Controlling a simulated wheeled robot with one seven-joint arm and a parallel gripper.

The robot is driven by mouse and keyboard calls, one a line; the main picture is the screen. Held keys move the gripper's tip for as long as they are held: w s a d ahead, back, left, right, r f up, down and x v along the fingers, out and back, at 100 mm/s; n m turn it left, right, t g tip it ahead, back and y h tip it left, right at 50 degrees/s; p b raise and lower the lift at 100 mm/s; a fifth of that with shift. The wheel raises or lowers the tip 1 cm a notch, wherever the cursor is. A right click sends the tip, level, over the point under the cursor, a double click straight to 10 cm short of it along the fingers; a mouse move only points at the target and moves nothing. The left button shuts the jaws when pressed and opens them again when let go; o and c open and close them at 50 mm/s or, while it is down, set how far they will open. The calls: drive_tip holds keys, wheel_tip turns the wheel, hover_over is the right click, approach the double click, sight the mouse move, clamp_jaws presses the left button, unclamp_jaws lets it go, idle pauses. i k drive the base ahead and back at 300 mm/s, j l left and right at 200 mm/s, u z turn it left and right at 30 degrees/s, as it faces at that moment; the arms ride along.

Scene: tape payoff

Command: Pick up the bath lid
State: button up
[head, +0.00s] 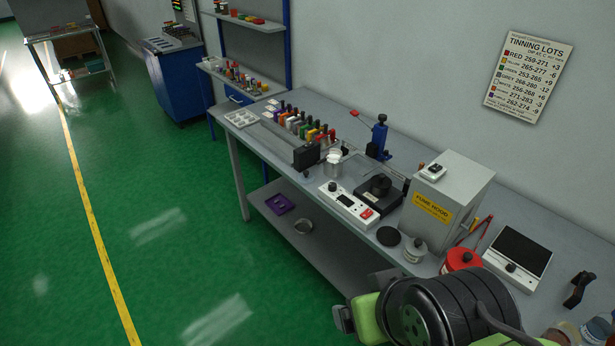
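A flat black disc (388,236) lies on the bench in front of that unit; I cannot tell for sure which of the two is the lid. My green and black arm fills the bottom right, in front of the bench edge. No gripper fingertips can be made out, and nothing is seen held.
A white control box (348,205) stands left of the black unit, and a grey fume hood (449,200) right of it. A grey jar (415,251) and a red container (461,260) stand near the disc. Green floor lies open at left.

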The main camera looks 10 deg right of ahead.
sight(306, 177)
drive_tip(key=i+u, duration=0.2)
drive_tip(key=i, duration=0.3)
drive_tip(key=i+u, duration=0.15)
drive_tip(key=i, duration=0.35)
drive_tip(key=i+l+u, duration=0.2)
drive_tip(key=i, duration=0.3)
drive_tip(key=i+l+u, duration=0.15)
drive_tip(key=i, duration=0.4)
drive_tip(key=j, duration=0.1)
